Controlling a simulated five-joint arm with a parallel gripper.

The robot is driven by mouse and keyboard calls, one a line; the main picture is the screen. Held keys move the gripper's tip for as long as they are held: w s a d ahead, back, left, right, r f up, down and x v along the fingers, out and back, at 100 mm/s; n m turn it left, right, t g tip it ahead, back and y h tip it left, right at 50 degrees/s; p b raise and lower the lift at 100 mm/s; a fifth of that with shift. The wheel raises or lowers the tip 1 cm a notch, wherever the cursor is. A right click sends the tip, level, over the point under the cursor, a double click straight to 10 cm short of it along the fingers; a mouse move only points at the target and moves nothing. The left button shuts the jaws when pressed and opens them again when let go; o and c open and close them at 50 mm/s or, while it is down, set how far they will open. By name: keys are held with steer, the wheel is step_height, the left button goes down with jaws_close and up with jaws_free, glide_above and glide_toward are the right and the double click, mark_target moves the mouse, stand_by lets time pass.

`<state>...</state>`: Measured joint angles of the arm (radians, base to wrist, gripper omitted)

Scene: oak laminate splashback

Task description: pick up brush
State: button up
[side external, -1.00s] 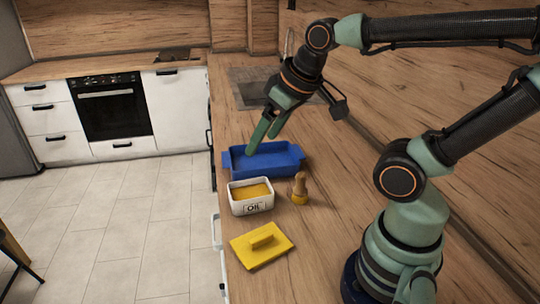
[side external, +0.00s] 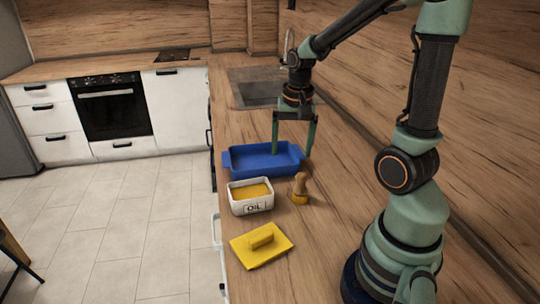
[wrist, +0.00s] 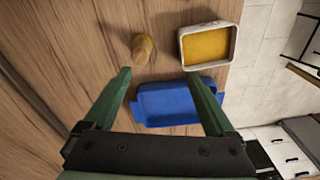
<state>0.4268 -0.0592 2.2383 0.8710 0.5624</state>
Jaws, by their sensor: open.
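The brush (side external: 300,188) stands upright on the wooden counter, with a light wooden handle and a yellowish lower end. It also shows in the wrist view (wrist: 142,47), beyond the tip of my left finger. My gripper (side external: 291,152) points down with its two green fingers spread and nothing between them. In the side view its fingers overlap the right part of the blue tray (side external: 238,171). In the wrist view the fingers (wrist: 159,78) frame the blue tray (wrist: 165,108). The brush is apart from my fingers, nearer the side camera.
A white box marked OIL (side external: 251,207) with yellow contents stands left of the brush. A yellow lid with a handle (side external: 262,244) lies in front of it. A sink (side external: 255,90) is set in the counter behind. The counter right of the brush is clear.

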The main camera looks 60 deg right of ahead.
mark_target(299, 173)
steer(key=shift+s+d+f+m+g, duration=0.2)
steer(key=shift+d+f+m, duration=0.3)
steer(key=shift+d+f, duration=0.15)
steer(key=shift+s+d+f+m+g, duration=0.2)
steer(key=shift+d+f+m, duration=0.3)
steer(key=shift+d+f, duration=0.1)
steer(key=shift+s+d+f, duration=0.1)
steer(key=shift+d+f, duration=0.1)
steer(key=shift+f, duration=0.05)
steer(key=shift+f+m, duration=0.3)
steer(key=shift+f, duration=0.1)
step_height(299, 173, down, 6)
steer(key=shift+f, duration=0.1)
steer(key=shift+s+f, duration=0.2)
steer(key=shift+f, duration=1.1)
steer(key=shift+s+f, duration=0.2)
steer(key=shift+f, duration=1.05)
jaws_close()
